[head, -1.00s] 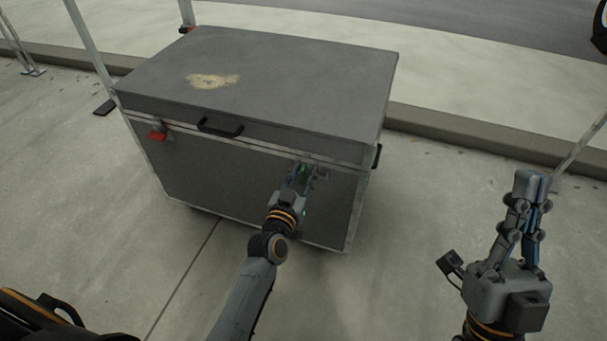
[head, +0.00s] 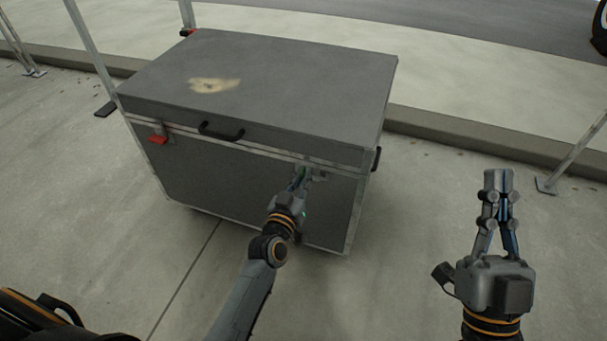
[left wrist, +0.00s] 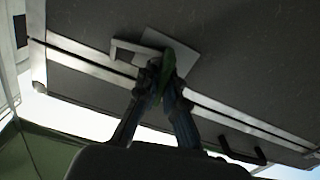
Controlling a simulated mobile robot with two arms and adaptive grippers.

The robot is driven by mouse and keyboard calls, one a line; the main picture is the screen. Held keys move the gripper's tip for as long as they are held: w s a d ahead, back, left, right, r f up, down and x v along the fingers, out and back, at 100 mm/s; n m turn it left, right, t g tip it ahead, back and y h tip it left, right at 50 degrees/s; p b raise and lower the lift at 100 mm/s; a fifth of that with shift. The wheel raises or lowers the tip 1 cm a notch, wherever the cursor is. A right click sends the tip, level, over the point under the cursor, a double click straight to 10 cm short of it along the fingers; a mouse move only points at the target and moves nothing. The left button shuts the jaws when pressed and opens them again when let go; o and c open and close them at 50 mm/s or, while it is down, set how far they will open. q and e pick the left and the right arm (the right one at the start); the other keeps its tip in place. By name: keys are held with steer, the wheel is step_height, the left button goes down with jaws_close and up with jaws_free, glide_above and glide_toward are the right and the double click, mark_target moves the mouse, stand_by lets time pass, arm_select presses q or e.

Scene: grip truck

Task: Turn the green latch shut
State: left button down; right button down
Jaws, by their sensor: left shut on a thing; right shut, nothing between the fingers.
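A large grey case (head: 240,85) with metal edges stands on the pavement, its lid down. The green latch (left wrist: 166,72) is on its front near the right end, at the lid seam. In the left wrist view my left gripper (left wrist: 163,85) is shut on the green latch, next to a pale metal plate (left wrist: 185,58). In the head view my left gripper (head: 301,180) mostly hides the latch. My right gripper (head: 498,178) is shut and empty, raised to the right of the case. A red latch (head: 158,139) sits at the front left of the case.
A black handle (head: 221,132) is on the front of the case, and another (head: 376,158) is on its right side. Metal posts (head: 88,45) stand at the left. A kerb (head: 470,140) runs behind. The pavement between the case and my right gripper is clear.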

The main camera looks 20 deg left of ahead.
arm_select(q)
steer(key=n+p, duration=0.1)
steer(key=n, duration=0.1)
steer(key=shift+a+n, duration=0.1)
steer(key=shift+n, duration=0.3)
steer(key=n+p, duration=0.1)
steer(key=n, duration=0.2)
steer(key=shift+n, duration=0.3)
steer(key=n, duration=0.2)
steer(key=shift+a+f+n+p, duration=0.1)
steer(key=shift+a+n+p, duration=0.05)
steer(key=shift+n+p, duration=0.2)
steer(key=shift+f+n, duration=0.1)
steer(key=shift+n, duration=2.45)
steer(key=shift+f+n+b, duration=0.1)
steer(key=shift+n+b, duration=0.25)
steer(key=shift+n, duration=0.75)
arm_select(e)
steer(key=w+f+g+h, duration=0.2)
steer(key=w+f+g, duration=0.2)
steer(key=f+g, duration=0.2)
steer(key=shift+f, duration=1.4)
steer(key=shift+w+d, duration=0.1)
